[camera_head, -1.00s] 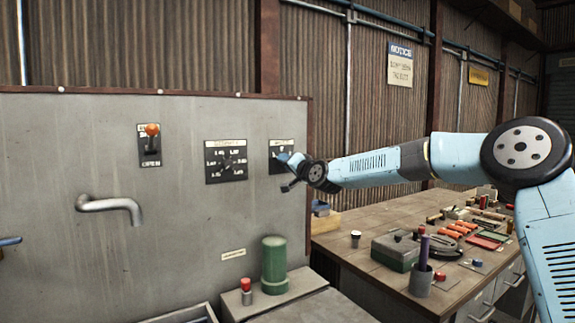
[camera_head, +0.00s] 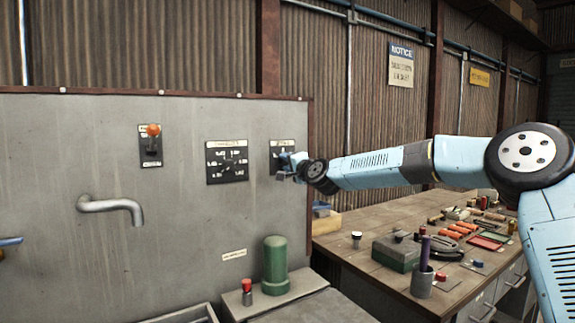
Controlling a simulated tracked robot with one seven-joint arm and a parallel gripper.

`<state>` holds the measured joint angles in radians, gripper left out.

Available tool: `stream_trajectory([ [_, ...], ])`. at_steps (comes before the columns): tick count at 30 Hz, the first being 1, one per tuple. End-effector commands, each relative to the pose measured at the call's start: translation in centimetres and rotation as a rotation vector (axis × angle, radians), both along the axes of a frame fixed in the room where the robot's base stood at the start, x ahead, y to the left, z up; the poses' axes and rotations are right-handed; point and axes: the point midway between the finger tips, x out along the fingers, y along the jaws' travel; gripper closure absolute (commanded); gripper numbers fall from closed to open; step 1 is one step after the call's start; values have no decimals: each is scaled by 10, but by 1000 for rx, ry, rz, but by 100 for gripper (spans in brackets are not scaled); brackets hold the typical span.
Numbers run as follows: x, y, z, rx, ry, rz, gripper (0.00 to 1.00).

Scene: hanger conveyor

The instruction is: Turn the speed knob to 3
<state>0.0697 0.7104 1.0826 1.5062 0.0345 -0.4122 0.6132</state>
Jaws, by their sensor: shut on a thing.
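A small black dial plate (camera_head: 281,146) sits at the right end of the grey panel, and its upper part shows white marks too small to read. My gripper (camera_head: 285,163) is at the lower part of this plate, shut on the knob there. The knob is hidden behind the gripper, so its pointer and setting cannot be read. A larger black dial plate (camera_head: 227,161) with several labels around a dark knob is just left of it, apart from my gripper.
The grey panel (camera_head: 60,150) also carries an orange-tipped lever (camera_head: 152,131) and a bent metal pipe (camera_head: 110,207). A green cylinder (camera_head: 275,265) and a red-topped button (camera_head: 247,288) stand below. A cluttered workbench (camera_head: 345,250) lies under my arm at right.

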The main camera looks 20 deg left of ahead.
Motion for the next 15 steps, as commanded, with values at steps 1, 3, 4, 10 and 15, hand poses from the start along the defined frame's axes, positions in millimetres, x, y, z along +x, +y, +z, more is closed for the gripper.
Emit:
stream_trajectory([
  [1,3,-3,-4,-3,6,-4,94],
  [3,3,-3,-4,-3,6,-5,94],
  [4,3,-3,-4,-3,6,-5,94],
  [10,3,-3,-4,-3,6,-5,55],
  [15,2,-2,-3,-2,4,-3,38],
])
